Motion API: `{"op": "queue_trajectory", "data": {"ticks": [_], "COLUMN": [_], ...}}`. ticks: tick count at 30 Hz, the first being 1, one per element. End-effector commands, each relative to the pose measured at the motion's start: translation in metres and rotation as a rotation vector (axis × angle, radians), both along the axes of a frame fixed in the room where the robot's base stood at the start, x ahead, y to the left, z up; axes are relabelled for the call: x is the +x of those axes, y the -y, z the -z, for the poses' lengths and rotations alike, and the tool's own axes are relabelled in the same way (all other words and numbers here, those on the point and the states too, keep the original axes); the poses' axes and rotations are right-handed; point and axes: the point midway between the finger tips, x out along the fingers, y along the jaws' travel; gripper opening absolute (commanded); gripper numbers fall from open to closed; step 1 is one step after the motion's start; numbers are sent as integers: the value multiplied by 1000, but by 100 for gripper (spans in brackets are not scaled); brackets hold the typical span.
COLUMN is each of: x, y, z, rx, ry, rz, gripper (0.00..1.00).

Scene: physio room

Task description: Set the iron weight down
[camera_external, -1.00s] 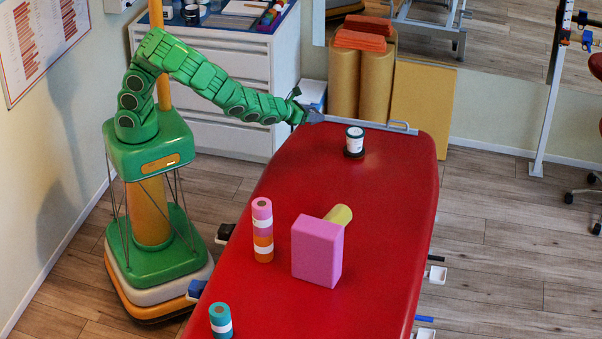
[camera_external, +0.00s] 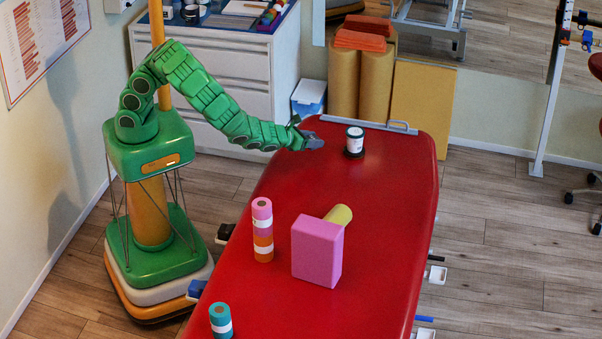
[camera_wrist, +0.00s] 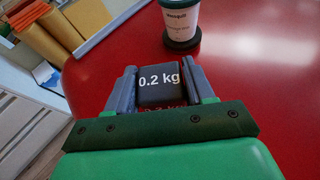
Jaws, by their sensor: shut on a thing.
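The iron weight (camera_wrist: 159,88), a dark block marked "0.2 kg", sits between the two fingers of my gripper (camera_wrist: 158,88) in the wrist view. My gripper is shut on it. In the external view my gripper (camera_external: 314,143) is over the far left part of the red treatment table (camera_external: 300,180). The weight cannot be made out there. In the wrist view the red table top (camera_wrist: 255,100) lies beyond the weight. I cannot tell whether the weight touches it.
A white and dark cup-like container (camera_external: 355,140) stands just right of my gripper on a dark base. Nearer are a pink block (camera_external: 317,250), a yellow cylinder (camera_external: 339,214), a pink-orange roll stack (camera_external: 263,230) and a teal roll (camera_external: 220,320). A metal rail (camera_external: 370,125) edges the far end.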

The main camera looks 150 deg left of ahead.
Motion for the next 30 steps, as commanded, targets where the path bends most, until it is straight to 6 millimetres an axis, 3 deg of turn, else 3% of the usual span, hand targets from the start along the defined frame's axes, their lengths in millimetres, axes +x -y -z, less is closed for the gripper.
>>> {"op": "queue_trajectory", "data": {"ticks": [6,13,21,30], "x": [0,0,0,0], "y": [1,1,0,0], "z": [23,32,57,60], "rx": [-4,-2,-2,-1], "ry": [-1,1,2,1], "rz": [0,0,-1,0], "gripper": [16,16,16,16]}}
